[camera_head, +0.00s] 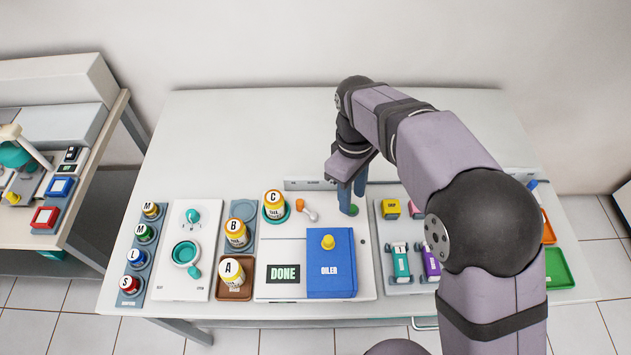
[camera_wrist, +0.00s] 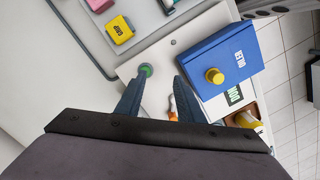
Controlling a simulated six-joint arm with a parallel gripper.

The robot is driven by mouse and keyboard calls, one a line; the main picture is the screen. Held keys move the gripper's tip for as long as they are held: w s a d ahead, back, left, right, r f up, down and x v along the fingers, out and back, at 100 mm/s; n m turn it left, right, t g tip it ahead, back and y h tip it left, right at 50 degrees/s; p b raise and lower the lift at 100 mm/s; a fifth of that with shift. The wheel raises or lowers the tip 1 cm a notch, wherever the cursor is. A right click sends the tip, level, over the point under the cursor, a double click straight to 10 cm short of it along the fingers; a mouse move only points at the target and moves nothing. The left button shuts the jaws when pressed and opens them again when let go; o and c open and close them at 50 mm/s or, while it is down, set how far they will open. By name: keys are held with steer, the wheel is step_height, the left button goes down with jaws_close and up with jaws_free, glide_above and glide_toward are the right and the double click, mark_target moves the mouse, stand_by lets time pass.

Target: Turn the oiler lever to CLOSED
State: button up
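The blue box (camera_head: 332,285) has a yellow knob (camera_head: 328,241) on top; its label reads like OILER in the wrist view (camera_wrist: 215,60). An orange-and-white lever (camera_head: 307,210) lies on the white board behind the box. In the wrist view its orange part (camera_wrist: 172,106) shows between my fingers, partly hidden. A small green knob (camera_wrist: 146,70) is near the tip of one finger. My gripper (camera_wrist: 156,80) points down over the board with its fingers apart and nothing held. It also shows in the head view (camera_head: 352,200). I cannot read a lever position label.
A DONE plate (camera_head: 283,273) lies left of the box. A grey tray (camera_head: 391,290) with yellow, pink, teal and purple pieces is right of the board. The table behind is clear.

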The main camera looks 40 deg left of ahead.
mark_target(299, 202)
steer(key=s+a+n, duration=0.1)
steer(key=s+a, duration=0.1)
steer(key=a, duration=0.1)
steer(key=s+a+n+p, duration=0.1)
steer(key=s+a, duration=0.1)
steer(key=a, duration=0.2)
steer(key=s+a+n+y+p, duration=0.1)
steer(key=s+a, duration=0.1)
steer(key=a, duration=0.1)
steer(key=shift+s+a+r, duration=0.15)
steer(key=shift+a+r, duration=0.1)
steer(key=shift+r, duration=0.1)
steer(key=shift+f+p, duration=1.35)
steer(key=shift+f, duration=2.3)
jaws_close()
